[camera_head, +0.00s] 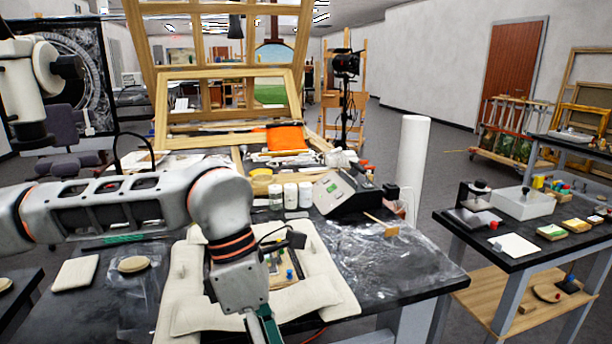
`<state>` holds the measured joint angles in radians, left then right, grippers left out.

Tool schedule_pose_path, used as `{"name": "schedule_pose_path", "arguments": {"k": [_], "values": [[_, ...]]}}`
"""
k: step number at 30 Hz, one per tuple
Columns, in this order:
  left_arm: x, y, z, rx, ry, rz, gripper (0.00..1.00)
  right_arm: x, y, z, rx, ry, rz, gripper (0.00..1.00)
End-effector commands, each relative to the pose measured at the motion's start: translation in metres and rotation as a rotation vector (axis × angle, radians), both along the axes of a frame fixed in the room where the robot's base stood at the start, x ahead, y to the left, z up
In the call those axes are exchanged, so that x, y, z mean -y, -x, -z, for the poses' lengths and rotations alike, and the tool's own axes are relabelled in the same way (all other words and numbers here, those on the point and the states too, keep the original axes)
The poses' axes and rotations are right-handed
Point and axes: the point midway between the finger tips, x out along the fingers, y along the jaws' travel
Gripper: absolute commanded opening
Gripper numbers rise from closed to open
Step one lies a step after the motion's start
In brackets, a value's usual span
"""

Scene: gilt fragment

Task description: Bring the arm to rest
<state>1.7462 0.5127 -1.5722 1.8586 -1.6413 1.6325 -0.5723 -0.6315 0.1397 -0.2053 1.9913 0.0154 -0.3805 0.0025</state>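My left arm (110,205) comes in from the left and reaches across the dark worktable (385,270), its wrist bent down. The wrist is over a pale padded cushion (325,265) with a framed gilt piece (290,272) in its middle, partly hidden by the wrist. My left gripper (264,329) points down at the bottom edge and is mostly cut off, so its fingers and any contact are not visible. My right gripper is not in view.
A grey instrument box (342,191), white jars (291,195) and a white roll (411,165) stand behind the cushion. A wooden easel frame (225,95) rises at the back. A side table (515,258) with a white tray stands right. The worktable's right part is mostly clear.

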Motion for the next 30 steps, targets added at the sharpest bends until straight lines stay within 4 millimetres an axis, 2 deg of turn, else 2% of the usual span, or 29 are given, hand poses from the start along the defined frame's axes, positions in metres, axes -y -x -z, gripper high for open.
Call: {"name": "schedule_pose_path", "arguments": {"k": [4, 7, 12, 15, 20, 24, 27, 30], "values": [[0.053, 0.041, 0.007, -0.160, 0.195, 0.014, 0.56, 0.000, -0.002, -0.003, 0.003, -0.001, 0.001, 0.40], [0.090, 0.068, 0.000, -0.287, 0.352, -0.005, 0.56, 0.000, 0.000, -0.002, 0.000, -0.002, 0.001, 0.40], [0.138, 0.098, -0.029, -0.515, 0.611, -0.088, 0.56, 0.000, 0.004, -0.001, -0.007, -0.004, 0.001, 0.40], [0.158, 0.103, -0.051, -0.654, 0.756, -0.166, 0.56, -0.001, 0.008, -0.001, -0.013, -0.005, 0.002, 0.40], [0.174, 0.089, -0.084, -0.876, 0.975, -0.336, 0.56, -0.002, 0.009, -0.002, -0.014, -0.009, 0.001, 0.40], [0.171, 0.059, -0.102, -1.073, 1.144, -0.527, 0.56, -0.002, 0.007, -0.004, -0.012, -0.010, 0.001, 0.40], [0.161, 0.029, -0.103, -1.210, 1.250, -0.688, 0.56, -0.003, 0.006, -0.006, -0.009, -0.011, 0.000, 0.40], [0.143, -0.004, -0.091, -1.343, 1.342, -0.870, 0.56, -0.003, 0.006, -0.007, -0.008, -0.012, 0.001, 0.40]]}}
